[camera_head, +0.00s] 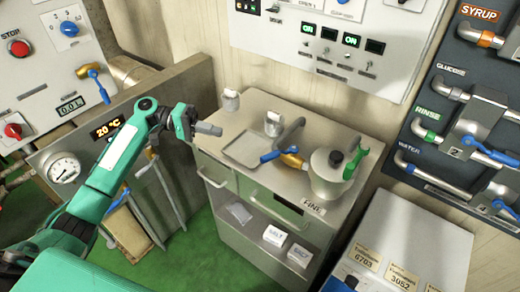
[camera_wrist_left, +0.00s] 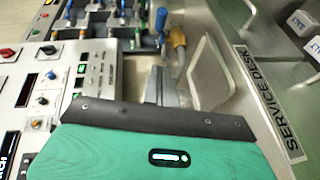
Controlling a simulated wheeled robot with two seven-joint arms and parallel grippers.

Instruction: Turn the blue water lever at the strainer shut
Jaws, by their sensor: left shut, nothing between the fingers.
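The blue lever (camera_head: 270,156) sits on a brass valve (camera_head: 291,159) on top of the steel cabinet, between a square tray and a steel pot (camera_head: 328,178) with a green handle. The lever points left, toward the tray. In the left wrist view the blue lever (camera_wrist_left: 162,22) and the brass valve (camera_wrist_left: 178,38) show beyond the fingertips. My left gripper (camera_head: 214,129) is shut and empty, at the cabinet's left end, left of the tray and apart from the lever. Its fingers also show in the wrist view (camera_wrist_left: 160,75). My right gripper is not in view.
The square tray (camera_head: 233,155) lies between my gripper and the lever. A bent grey pipe (camera_head: 290,131) rises behind the valve. A panel of other coloured levers (camera_head: 490,152) is on the right wall.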

